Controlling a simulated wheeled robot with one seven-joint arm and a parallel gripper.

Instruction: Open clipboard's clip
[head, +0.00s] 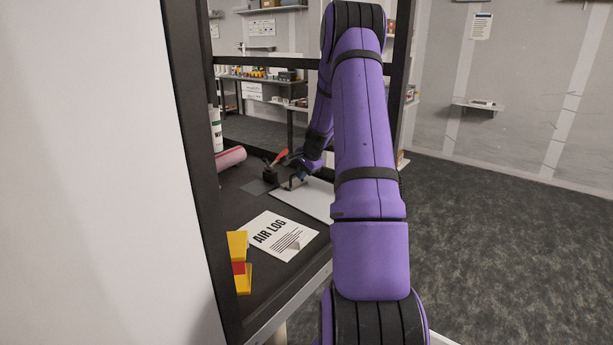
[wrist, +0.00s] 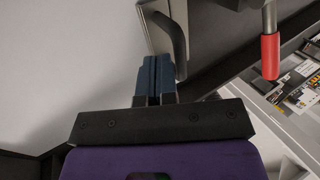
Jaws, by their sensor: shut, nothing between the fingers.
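The clipboard (head: 306,199) is a pale flat board lying on the dark bench, partly hidden behind my arm in the head view. Its pale surface (wrist: 65,65) fills the left of the wrist view. The clip (wrist: 153,28) is a grey metal piece with a dark curved bar, at top centre of the wrist view. My gripper (wrist: 157,62) has its blue fingers shut and empty. The fingertips are at the clip, just left of the dark bar; I cannot tell whether they touch it. In the head view my gripper (head: 303,176) is small and low over the clip.
A red-handled clamp (head: 279,157) stands close beside my gripper; its red handle (wrist: 270,56) shows in the wrist view. An AIR LOG sheet (head: 283,236), a yellow-and-red object (head: 238,262), a pink roll (head: 230,158) and a white bottle (head: 215,130) are on the bench. A dark frame post (head: 190,120) stands left.

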